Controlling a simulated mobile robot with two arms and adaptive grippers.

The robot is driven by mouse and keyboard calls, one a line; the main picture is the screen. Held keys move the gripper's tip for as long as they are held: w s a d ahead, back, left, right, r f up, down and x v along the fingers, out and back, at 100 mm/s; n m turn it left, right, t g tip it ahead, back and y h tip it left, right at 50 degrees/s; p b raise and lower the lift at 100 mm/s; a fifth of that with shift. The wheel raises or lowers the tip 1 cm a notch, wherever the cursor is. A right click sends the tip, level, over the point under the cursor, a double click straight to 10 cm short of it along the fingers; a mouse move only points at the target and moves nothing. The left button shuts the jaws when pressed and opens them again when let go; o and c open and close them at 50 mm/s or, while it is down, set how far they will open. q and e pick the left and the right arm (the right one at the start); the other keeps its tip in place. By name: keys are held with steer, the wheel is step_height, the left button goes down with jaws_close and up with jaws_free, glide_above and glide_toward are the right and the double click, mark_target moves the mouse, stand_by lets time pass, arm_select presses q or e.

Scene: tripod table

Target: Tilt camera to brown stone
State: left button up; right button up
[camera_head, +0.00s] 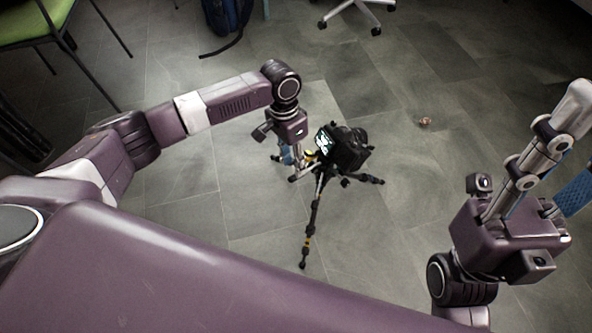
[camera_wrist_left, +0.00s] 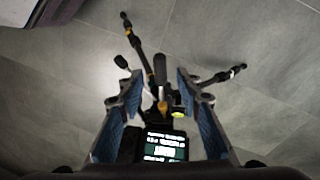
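A black camera (camera_head: 350,150) with a lit screen sits on a small black tripod (camera_head: 313,215) on the floor. A small reddish-brown stone (camera_head: 425,121) lies on the floor to the right of it. My left gripper (camera_head: 297,162) is at the left side of the camera and tripod head, pointing down. In the left wrist view its blue-padded fingers (camera_wrist_left: 155,88) are apart, with the tripod's dark handle (camera_wrist_left: 160,70) between them and a gap on both sides. The camera screen (camera_wrist_left: 165,147) shows below. My right gripper (camera_head: 548,165) is raised at the right, fingers spread and empty.
A green chair (camera_head: 30,27) stands at the top left. A dark blue backpack (camera_head: 228,17) and a white wheeled chair base (camera_head: 355,14) are at the top. The grey tiled floor (camera_head: 400,210) around the tripod is clear.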

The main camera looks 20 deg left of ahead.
arm_select(q)
steer(key=shift+s+d+f+b, duration=0.15)
steer(key=shift+f+b, duration=0.3)
steer(key=shift+f, duration=0.7)
steer(key=shift+d+f+b, duration=0.15)
steer(key=shift+f+b, duration=0.25)
steer(key=shift+f, duration=0.75)
jaws_close()
